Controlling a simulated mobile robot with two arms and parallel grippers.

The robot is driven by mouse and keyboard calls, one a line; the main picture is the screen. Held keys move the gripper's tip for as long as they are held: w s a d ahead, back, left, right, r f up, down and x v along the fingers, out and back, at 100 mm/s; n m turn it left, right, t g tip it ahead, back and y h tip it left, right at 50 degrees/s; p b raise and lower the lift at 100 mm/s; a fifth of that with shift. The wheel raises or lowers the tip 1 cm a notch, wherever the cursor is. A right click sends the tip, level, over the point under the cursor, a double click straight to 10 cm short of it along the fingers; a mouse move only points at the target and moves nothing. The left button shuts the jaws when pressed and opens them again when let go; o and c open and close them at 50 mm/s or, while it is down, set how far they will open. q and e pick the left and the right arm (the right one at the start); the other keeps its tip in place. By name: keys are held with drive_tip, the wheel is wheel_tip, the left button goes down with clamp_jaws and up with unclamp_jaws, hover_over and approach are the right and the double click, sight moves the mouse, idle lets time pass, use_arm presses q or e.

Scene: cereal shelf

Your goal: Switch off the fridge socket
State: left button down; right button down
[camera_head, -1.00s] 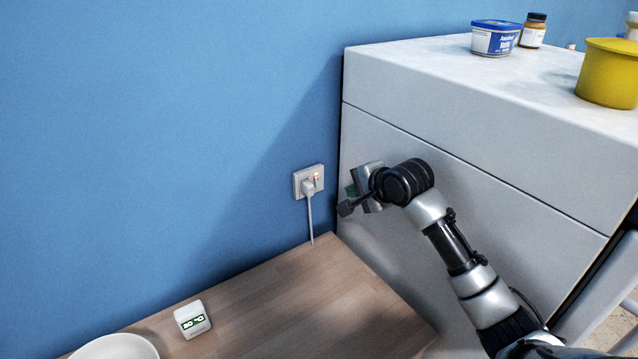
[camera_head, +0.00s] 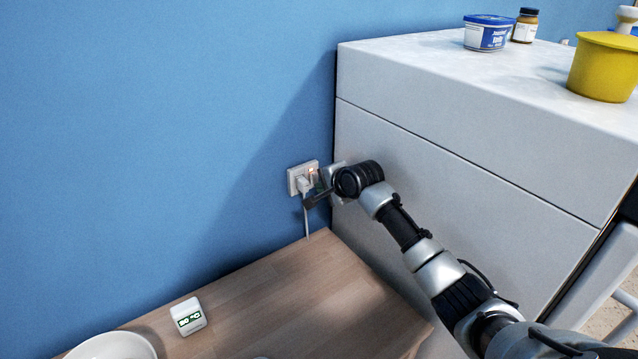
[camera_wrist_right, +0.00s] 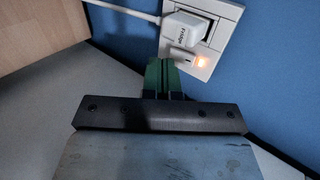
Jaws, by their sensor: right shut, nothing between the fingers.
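The white fridge socket (camera_head: 294,178) is on the blue wall beside the white fridge-like cabinet, with a white plug (camera_head: 303,185) in it and a cord hanging down. In the right wrist view the socket plate (camera_wrist_right: 229,27) shows the plug (camera_wrist_right: 184,33), labelled "Fridge", and a switch (camera_wrist_right: 183,60) beside an orange glowing light (camera_wrist_right: 203,62). My right gripper (camera_wrist_right: 162,62) is shut and empty, its green fingertips close to the switch; I cannot tell if they touch. In the head view my right gripper (camera_head: 318,180) is at the socket's right side, partly hidden by its own wrist. My left gripper is not in view.
The white cabinet (camera_head: 450,200) stands right of the socket, close to my right arm. A blue-lidded tub (camera_head: 486,38), a brown jar (camera_head: 525,26) and a yellow pot (camera_head: 604,70) stand on top. A wooden counter (camera_head: 300,290) below holds a small white display device (camera_head: 188,316) and a bowl (camera_head: 112,347).

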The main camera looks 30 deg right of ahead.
sight(312, 178)
drive_tip(key=shift+w+a+f, duration=0.15)
drive_tip(key=shift+w+a, duration=0.05)
drive_tip(key=shift+w, duration=0.85)
drive_tip(key=shift+w+t, duration=0.1)
drive_tip(key=shift+t, duration=0.2)
drive_tip(key=shift+r+p, duration=0.85)
drive_tip(key=shift+p, duration=0.15)
drive_tip(key=shift+f, duration=0.1)
